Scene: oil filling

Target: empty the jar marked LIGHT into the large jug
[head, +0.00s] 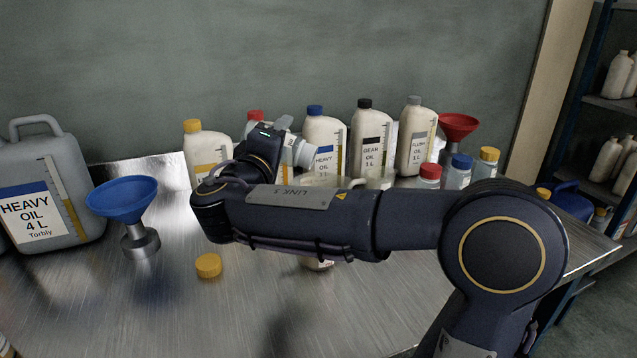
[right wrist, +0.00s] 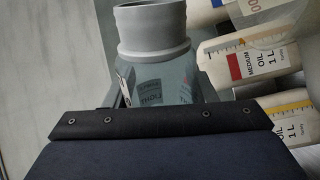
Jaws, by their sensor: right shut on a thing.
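The LIGHT jar (right wrist: 165,80) is a clear grey-blue jar with a wide grey neck in the right wrist view; its label appears upside down. In the head view its pale neck end (head: 303,153) points right, so the jar is tilted well over. My right gripper (head: 281,146) is shut on it, above the table. I cannot tell whether oil is flowing. My left gripper is not in view.
A grey heavy oil canister (head: 35,180) and a blue funnel (head: 123,197) on a metal stand are at left. A yellow cap (head: 208,265) lies in front. Several oil bottles (head: 366,140) line the back. A red funnel (head: 457,126) is at right.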

